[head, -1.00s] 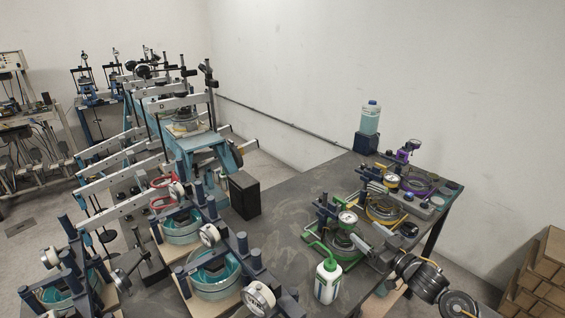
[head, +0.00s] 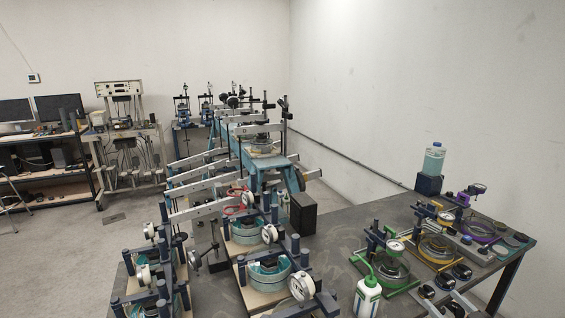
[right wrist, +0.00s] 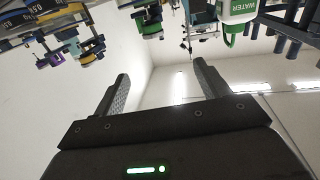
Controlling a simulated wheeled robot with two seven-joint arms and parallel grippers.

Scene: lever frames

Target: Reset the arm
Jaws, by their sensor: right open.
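My right gripper (right wrist: 160,76) shows in the right wrist view with its two dark fingers spread wide and nothing between them. That view looks upside down, with the table things along its top edge. A white wash bottle with a green WATER label (right wrist: 238,12) is beyond the fingers, apart from them. The same bottle (head: 367,298) stands near the table front in the head view. In the head view I cannot clearly make out my right gripper. My left gripper is in neither view.
A dark table (head: 335,232) carries devices with green (head: 388,270), yellow (head: 437,250) and purple (head: 484,228) rings at right. A clear bottle (head: 434,158) stands on a blue block. Lever frames with long metal beams (head: 205,184) crowd the middle. Open floor (head: 60,235) lies at left.

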